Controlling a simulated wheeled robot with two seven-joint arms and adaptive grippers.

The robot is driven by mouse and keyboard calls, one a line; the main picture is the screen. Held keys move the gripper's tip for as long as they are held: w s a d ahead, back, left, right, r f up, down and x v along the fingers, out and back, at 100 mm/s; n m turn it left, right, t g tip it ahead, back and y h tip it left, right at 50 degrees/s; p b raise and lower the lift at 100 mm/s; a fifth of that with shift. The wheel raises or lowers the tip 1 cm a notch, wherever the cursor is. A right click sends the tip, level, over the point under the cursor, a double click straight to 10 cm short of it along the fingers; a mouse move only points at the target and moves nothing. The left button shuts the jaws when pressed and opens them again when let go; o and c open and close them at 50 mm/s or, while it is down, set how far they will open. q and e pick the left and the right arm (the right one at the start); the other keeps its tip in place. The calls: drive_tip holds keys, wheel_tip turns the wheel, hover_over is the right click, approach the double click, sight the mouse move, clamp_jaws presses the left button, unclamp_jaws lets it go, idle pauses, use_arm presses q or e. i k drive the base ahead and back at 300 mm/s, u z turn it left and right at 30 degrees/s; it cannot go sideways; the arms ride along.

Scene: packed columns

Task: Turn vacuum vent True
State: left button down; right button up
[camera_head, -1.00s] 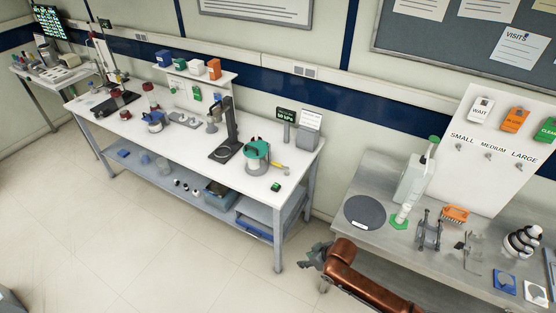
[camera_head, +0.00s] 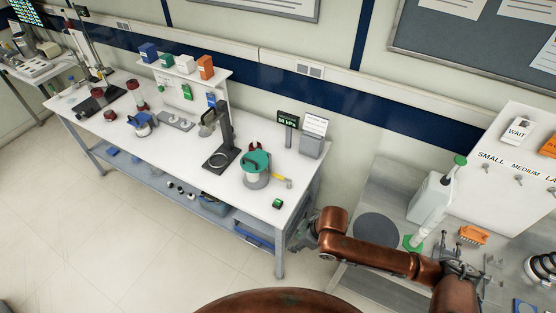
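A round vessel with a green lid (camera_head: 256,162) stands at the right end of the white bench. A small yellow piece (camera_head: 281,183) sticks out from its right side; it may be the vacuum vent, but it is too small to tell how it is turned. A dark display (camera_head: 288,118) behind it shows a green reading that looks like 50 kPa. My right gripper (camera_head: 302,236) is in front of the bench's right end, apart from the vessel. Its fingers are dark and too small to read. My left gripper is out of view.
A dark stand (camera_head: 222,150) is left of the vessel, and a small green-topped block (camera_head: 277,203) lies near the bench's front edge. A grey box (camera_head: 312,140) is at the back right. A steel table (camera_head: 375,185) with a white bottle (camera_head: 432,195) is at the right.

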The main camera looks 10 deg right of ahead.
sight(290, 182)
drive_tip(key=i, duration=1.2)
